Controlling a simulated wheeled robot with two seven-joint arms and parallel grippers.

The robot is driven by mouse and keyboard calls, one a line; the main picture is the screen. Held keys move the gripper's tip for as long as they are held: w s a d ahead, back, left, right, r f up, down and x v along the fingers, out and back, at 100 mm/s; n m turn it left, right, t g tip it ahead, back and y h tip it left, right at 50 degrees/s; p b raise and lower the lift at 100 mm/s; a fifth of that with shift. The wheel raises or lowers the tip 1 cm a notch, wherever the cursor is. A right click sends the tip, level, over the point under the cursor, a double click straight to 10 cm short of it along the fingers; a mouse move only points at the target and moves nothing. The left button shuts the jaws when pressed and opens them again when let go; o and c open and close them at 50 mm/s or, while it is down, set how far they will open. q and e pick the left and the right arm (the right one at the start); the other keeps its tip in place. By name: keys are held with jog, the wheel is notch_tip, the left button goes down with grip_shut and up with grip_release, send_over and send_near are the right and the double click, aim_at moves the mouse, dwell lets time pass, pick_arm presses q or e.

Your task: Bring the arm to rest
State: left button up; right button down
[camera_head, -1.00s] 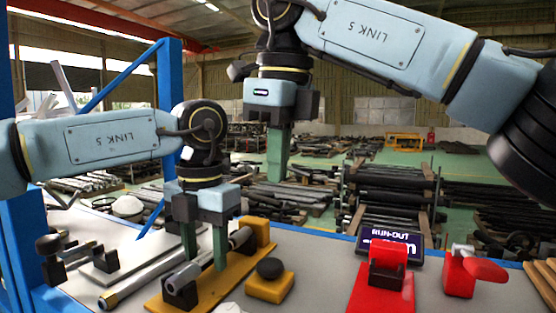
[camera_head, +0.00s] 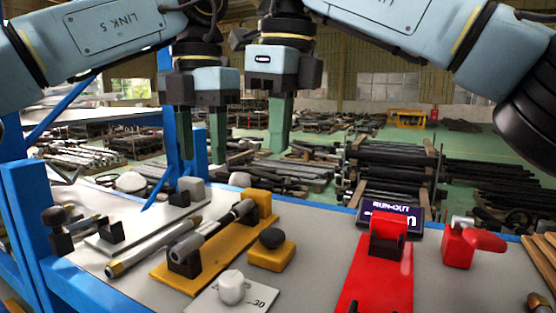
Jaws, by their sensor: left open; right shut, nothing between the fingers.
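My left gripper (camera_head: 202,155) hangs above the back left of the bench, fingers apart and pointing down, with nothing between them. My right gripper (camera_head: 279,148) hangs to its right, fingers together and empty, in the air beyond the bench's back edge in the picture. Below the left gripper, a grey metal shaft (camera_head: 215,232) lies on the yellow stand (camera_head: 176,279), across its dark front support and yellow rear block. Neither gripper touches anything.
The bench (camera_head: 318,270) also carries a second rod (camera_head: 150,250), a yellow block with a black knob (camera_head: 271,252), a white knob on a marked plate (camera_head: 232,288), a red stand (camera_head: 385,285), a run-out display (camera_head: 392,219) and a red clamp (camera_head: 472,246). A blue post (camera_head: 30,215) stands at left.

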aim_at(208, 227)
pick_arm(q)
notch_tip(208, 227, down, 12)
jog(key=shift+r, duration=0.15)
jog(key=shift+f, duration=0.25)
pick_arm(e)
jog(key=shift+f, duration=0.6)
pick_arm(q)
jog(key=shift+r, duration=0.1)
pick_arm(e)
jog(key=shift+r, duration=0.1)
